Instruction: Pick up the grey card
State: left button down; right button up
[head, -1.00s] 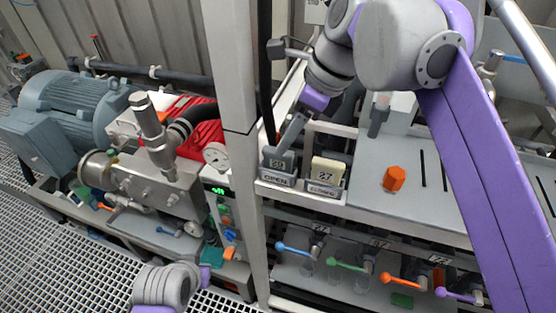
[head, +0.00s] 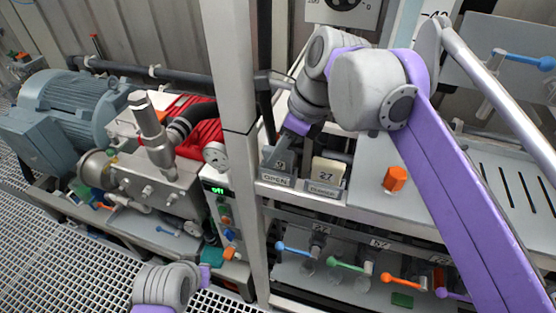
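The grey card (head: 279,165) stands in the left holder, labelled OPEN (head: 276,179), on the shelf right of the white post. Dark figures show on its face, partly hidden by my gripper. My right gripper (head: 281,151) points down from above at the card's upper part, and its fingers overlap the card in the picture. I cannot tell whether the fingers are apart or closed on it. My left arm shows at the bottom of the head view; its gripper fingers are not visible.
A cream card marked 27 (head: 327,171) stands in the neighbouring holder, close on the right. An orange hexagonal block (head: 395,179) sits on the grey panel farther right. The white post (head: 238,130) rises just left of the holders. Coloured valve levers lie below the shelf.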

grip_shut()
jog(key=shift+r, duration=0.15)
